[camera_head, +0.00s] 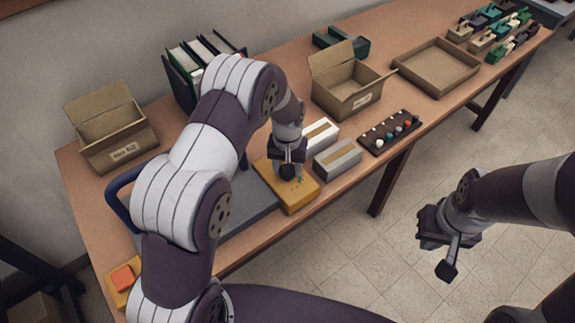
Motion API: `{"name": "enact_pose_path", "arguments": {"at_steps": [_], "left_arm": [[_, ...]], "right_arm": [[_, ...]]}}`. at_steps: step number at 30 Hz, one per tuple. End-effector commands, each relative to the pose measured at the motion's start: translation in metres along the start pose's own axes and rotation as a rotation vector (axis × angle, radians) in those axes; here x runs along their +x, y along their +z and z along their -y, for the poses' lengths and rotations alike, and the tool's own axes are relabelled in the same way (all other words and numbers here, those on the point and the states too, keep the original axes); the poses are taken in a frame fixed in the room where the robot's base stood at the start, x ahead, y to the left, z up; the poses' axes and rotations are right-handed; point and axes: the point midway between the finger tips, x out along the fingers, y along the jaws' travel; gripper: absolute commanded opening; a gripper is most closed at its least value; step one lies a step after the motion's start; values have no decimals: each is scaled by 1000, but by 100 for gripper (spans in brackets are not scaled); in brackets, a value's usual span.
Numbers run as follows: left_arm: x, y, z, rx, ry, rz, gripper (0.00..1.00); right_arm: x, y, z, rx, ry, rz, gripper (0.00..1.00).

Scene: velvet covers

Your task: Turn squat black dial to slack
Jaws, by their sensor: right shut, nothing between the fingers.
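I cannot make out the squat black dial for certain. My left gripper (288,172) points down over a yellow block (303,199) at the table's front edge. Dark shapes at its fingertips meet the block's top, and they could be fingers or a dial beneath them. Small green marks show on the block beside them. Whether the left jaws are open or shut is hidden. My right gripper (447,268) is shut and empty, out over the floor to the right of the table.
A grey flat unit (243,208) with a blue handle (117,192) lies left of the block. White (319,134) and grey (338,160) boxes and a knobbed dark board (390,132) stand right. Open cartons (117,139) (345,100) stand behind. An orange button (122,277) sits front left.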

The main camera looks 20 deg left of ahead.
Motion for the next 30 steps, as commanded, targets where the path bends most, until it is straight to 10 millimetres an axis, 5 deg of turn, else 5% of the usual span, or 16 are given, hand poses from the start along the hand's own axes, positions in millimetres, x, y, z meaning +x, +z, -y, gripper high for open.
{"name": "enact_pose_path", "arguments": {"at_steps": [12, 30], "left_arm": [[0, 0, 0, -205, 0, -1, 20], [0, 0, 0, -246, 1, -1, 20]], "right_arm": [[-1, 0, 0, 0, 0, 0, 0], [-1, 0, 0, 0, 0, 0, 0]]}}
